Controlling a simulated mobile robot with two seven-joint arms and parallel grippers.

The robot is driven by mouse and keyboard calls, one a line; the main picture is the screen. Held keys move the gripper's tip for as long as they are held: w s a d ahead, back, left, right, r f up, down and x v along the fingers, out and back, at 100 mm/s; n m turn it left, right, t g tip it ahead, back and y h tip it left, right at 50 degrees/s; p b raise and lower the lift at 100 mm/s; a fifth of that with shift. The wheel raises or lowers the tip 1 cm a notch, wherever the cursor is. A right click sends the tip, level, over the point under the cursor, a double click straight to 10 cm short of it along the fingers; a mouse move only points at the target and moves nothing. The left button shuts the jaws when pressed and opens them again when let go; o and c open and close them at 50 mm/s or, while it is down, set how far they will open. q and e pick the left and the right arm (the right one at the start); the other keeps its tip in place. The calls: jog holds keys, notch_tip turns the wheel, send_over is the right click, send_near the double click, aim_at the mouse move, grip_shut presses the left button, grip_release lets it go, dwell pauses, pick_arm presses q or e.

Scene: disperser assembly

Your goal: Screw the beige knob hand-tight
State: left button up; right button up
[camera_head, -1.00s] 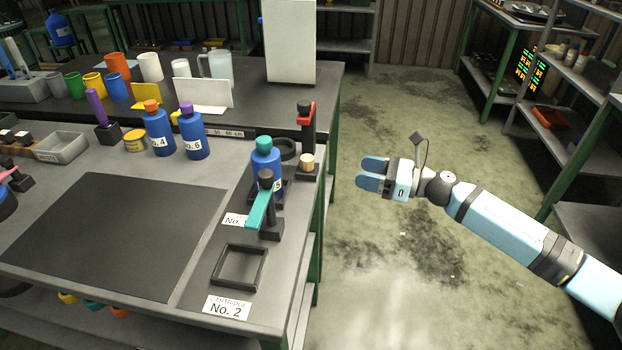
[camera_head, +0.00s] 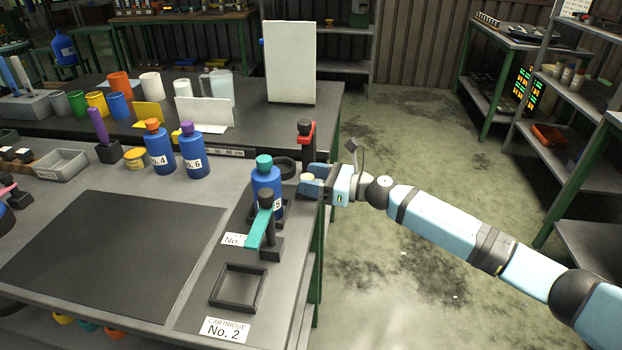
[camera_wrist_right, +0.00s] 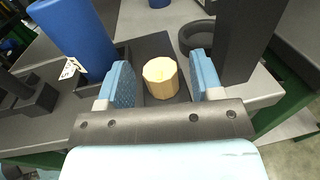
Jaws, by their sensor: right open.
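The beige knob (camera_wrist_right: 160,78) is a small faceted cylinder on a dark base at the table's right edge. In the right wrist view it stands between the two blue fingers of my right gripper (camera_wrist_right: 163,82), with a visible gap on each side. In the head view the right gripper (camera_head: 311,183) reaches in from the right at the table edge and hides part of the knob (camera_head: 307,177). The right gripper is open. My left gripper is not clearly visible in these frames.
A blue bottle with a teal cap (camera_head: 266,183) stands left of the knob, by a teal-handled clamp (camera_head: 259,228). A dark post with a red part (camera_head: 306,138) rises just behind. An empty square frame (camera_head: 239,287) lies nearer. Floor right of the table is clear.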

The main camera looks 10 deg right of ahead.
jog(key=shift+w+a, duration=0.1)
jog(key=shift+a, duration=0.05)
jog(key=c, duration=0.9)
jog(key=shift+r+m+t+h+p, duration=0.4)
jog(key=shift+t+p, duration=0.3)
jog(key=shift+p, duration=0.4)
jog(key=shift+c, duration=0.2)
jog(key=shift+a+m+t+h+p, duration=0.1)
jog(key=shift+m+t+h+p, duration=0.45)
jog(key=shift+p, duration=0.25)
jog(key=shift+m+t+h+p, duration=0.85)
jog(key=shift+t+p, duration=0.1)
jog(key=shift+p, duration=0.25)
jog(key=shift+f+m+t+h+p, duration=0.25)
jog(key=shift+m+t+h+p, duration=0.15)
jog(key=shift+h+p, duration=0.1)
jog(key=shift+f, duration=0.15)
pick_arm(q)
jog(key=shift+s+a+r+g, duration=0.35)
jog(key=shift+a+r+g, duration=0.1)
jog(key=shift+a+g, duration=0.05)
